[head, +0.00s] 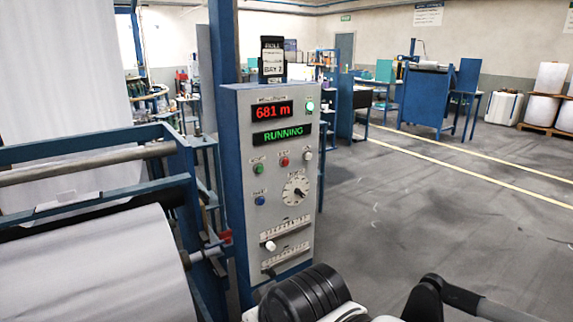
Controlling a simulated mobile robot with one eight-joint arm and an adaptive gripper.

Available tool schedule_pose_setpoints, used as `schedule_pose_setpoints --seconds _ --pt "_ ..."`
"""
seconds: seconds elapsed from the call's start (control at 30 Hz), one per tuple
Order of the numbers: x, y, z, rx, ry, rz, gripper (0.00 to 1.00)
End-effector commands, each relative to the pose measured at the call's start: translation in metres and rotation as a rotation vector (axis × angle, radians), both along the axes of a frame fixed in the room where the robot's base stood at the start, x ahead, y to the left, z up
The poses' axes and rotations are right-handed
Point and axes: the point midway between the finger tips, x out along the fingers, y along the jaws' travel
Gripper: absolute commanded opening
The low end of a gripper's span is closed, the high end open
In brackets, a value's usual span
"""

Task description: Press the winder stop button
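The winder's control panel (296,225) is a grey upright box with a blue side, left of the picture's middle. A red button (284,161) sits in its button row, between a green button (258,168) and a pale button (308,155). The small labels are too small to read surely. The display (281,135) reads "RUNNING" in green, and the counter (272,112) above it reads 681 m in red. A green lamp (310,106) is lit. Dark parts of my arm show at the bottom; my gripper's fingers are not visible.
A blue button (260,200), a dial (295,190) and a white slider knob (270,246) are also on the panel. A large white fabric roll (95,270) on a blue frame stands to its left. The grey floor (400,200) to the right is open.

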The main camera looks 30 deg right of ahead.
Motion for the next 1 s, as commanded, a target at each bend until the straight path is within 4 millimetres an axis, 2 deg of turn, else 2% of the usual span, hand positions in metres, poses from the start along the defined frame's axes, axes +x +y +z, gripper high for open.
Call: schedule_pose_setpoints --seconds 0.17,0.27,0.3,0.33,1.0 --pt "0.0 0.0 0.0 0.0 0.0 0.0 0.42" --pt "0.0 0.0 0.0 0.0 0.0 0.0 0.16" --pt "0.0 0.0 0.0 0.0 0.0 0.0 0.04" --pt "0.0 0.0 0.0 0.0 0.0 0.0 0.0" --pt "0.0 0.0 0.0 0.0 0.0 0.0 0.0"
